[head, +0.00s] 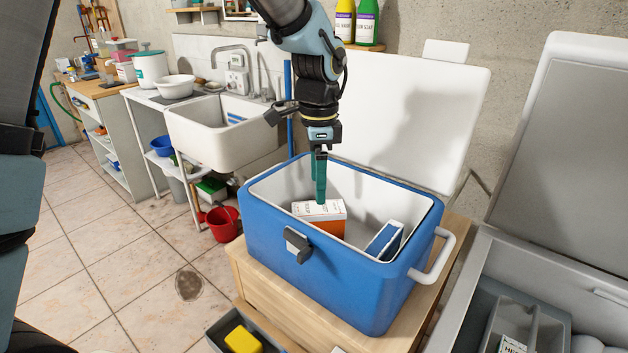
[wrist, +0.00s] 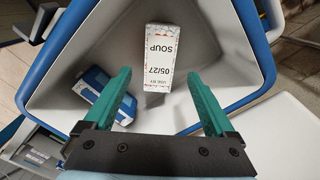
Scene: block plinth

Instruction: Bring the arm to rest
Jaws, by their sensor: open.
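My gripper (head: 320,178) points straight down into the open blue cooler (head: 310,285). In the wrist view my gripper (wrist: 158,95) has its two green fingers spread apart with nothing between them. A white and orange box (head: 322,212) stands in the cooler just below the fingertips. In the wrist view this soup box (wrist: 160,58) lies ahead of the fingers, its top reading SOUP and 05/27. A blue and white box (head: 385,240) leans at the cooler's right side; it also shows in the wrist view (wrist: 97,88), left of the fingers.
The cooler stands on a wooden plinth (head: 262,290), its white lid (head: 410,115) raised behind. A grey open chest (head: 560,275) is at the right. A white sink (head: 222,135) stands behind left, with a red bucket (head: 222,224) on the floor.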

